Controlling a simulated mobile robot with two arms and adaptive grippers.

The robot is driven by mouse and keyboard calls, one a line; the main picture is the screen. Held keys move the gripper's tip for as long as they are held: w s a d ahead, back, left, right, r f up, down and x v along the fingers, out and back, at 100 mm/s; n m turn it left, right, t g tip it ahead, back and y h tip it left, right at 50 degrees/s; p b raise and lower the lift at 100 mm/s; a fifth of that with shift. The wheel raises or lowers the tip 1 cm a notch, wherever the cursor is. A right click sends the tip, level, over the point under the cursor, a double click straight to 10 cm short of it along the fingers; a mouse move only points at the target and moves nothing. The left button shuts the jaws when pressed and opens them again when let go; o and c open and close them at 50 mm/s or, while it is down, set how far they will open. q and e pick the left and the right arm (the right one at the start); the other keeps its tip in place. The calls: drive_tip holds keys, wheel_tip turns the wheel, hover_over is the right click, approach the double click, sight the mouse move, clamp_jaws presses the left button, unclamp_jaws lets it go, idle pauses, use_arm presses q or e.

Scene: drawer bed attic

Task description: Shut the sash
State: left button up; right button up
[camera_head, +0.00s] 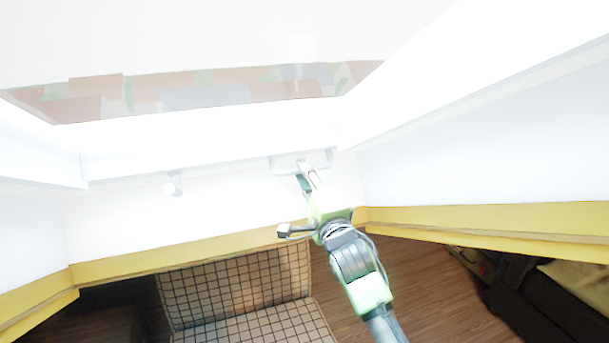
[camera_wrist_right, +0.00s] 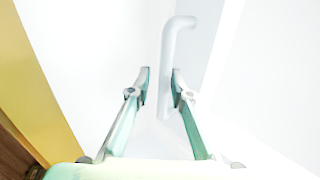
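The sash (camera_head: 210,147) is a white-framed roof window in the upper part of the head view, with a patchwork of brown and green land in its pane. A pale bar handle (camera_head: 329,160) sits at its lower edge. My right gripper (camera_head: 304,168) reaches up to this handle. In the right wrist view the handle (camera_wrist_right: 168,55) runs between the two fingertips of my right gripper (camera_wrist_right: 161,76). The fingers are apart, one on each side of the bar, with a small gap on the left one. My left gripper is not in view.
A small white knob (camera_head: 174,185) sits left of the handle. A yellow trim band (camera_head: 480,216) runs along the white walls below. A checked seat (camera_head: 235,290) stands below on the brown wooden floor (camera_head: 430,295). Dark items (camera_head: 530,305) lie at lower right.

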drive_tip(key=shift+f, duration=0.2)
drive_tip(key=v, duration=1.2)
drive_tip(key=shift+r, duration=0.2)
drive_tip(key=shift+f, duration=0.1)
